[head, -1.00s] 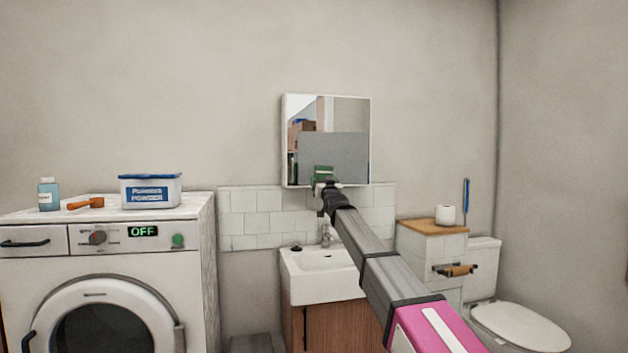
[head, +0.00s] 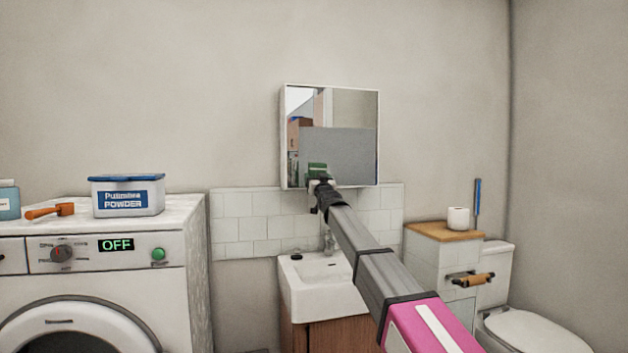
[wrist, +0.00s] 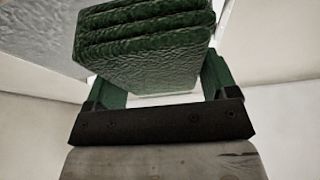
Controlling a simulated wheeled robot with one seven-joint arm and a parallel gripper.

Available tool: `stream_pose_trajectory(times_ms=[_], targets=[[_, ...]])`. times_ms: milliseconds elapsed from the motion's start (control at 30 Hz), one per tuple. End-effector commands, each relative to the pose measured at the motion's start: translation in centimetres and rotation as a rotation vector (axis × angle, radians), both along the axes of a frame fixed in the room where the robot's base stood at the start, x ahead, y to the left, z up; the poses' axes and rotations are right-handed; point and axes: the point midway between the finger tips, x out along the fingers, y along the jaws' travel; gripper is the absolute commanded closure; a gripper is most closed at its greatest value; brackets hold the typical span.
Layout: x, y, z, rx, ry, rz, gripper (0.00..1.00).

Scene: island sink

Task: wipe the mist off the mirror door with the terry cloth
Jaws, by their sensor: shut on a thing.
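The mirror door (head: 352,105) hangs on the wall above the sink. A flat grey patch of mist (head: 345,150) covers much of its lower half; the upper part and a strip at the lower left reflect clearly. My gripper (head: 319,181) is at the mirror's lower edge, left of its middle, shut on the folded green terry cloth (head: 317,168). In the wrist view the cloth (wrist: 150,45) shows as thick stacked folds between the two green fingers. A greyish surface, probably the mirror, shows at its upper left. I cannot tell whether the cloth touches the glass.
The white sink (head: 310,290) with its tap (head: 329,240) is below my arm. A washing machine (head: 100,260) stands left, with a powder box (head: 127,197) and an orange scoop (head: 50,211) on top. A toilet (head: 515,330) and a wood-topped ledge (head: 440,231) are at right.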

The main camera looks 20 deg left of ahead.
Motion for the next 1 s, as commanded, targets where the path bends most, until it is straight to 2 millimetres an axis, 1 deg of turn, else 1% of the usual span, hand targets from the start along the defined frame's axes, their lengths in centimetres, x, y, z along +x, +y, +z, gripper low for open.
stream_pose_trajectory(times_ms=[267, 800, 1000], targets=[[0.6, 0.4, 0.0, 0.000, 0.000, 0.000, 0.40], [4.7, 2.9, 0.1, 0.001, 0.000, 0.000, 0.40], [5.1, 3.1, 0.0, 0.000, 0.000, 0.000, 0.40]])
